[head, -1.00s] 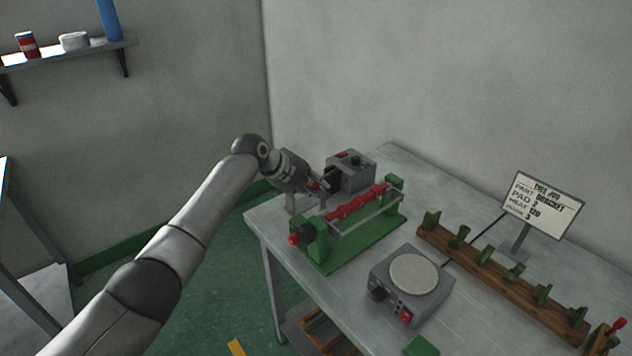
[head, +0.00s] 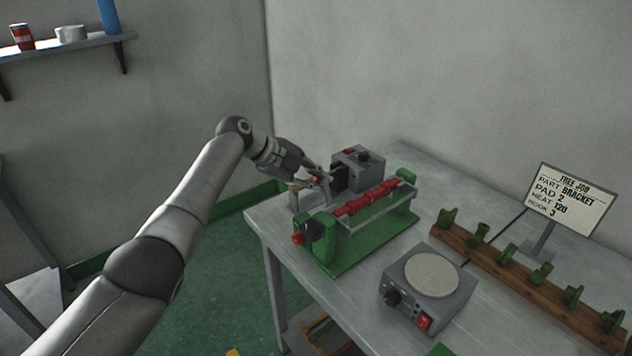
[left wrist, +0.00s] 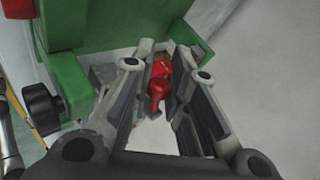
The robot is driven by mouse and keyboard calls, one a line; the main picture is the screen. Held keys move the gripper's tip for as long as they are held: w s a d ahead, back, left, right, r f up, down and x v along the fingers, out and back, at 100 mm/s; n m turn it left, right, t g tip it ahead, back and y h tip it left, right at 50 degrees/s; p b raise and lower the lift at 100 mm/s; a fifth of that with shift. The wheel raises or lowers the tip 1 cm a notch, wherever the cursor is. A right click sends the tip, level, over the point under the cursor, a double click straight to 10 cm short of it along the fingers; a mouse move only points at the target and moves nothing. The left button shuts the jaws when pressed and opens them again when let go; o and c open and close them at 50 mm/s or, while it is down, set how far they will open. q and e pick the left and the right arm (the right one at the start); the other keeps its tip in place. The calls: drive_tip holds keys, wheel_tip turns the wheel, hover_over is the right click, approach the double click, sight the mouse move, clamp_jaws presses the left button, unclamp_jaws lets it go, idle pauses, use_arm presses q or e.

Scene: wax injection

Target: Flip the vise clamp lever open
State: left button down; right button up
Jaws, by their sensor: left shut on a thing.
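The vise is a green fixture (head: 372,248) with red bars (head: 366,199) lying along it, on the grey table. The green frame (left wrist: 85,45) is close beside the fingers. The lower end of the red piece and its pivot are partly hidden by the fingers. My right gripper is out of view.
A grey box (head: 357,168) stands just behind the fixture, close to my left gripper. A hot plate unit (head: 428,290), a wooden rack (head: 520,278) and a sign (head: 570,200) stand to the right.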

use_arm(q)
drive_tip(key=c, duration=1.4)
unclamp_jaws()
drive_tip(key=shift+f, duration=0.1)
drive_tip(key=shift+o, duration=0.2)
drive_tip(key=shift+a, duration=0.1)
drive_tip(key=v, duration=1.2)
drive_tip(key=shift+w, duration=0.1)
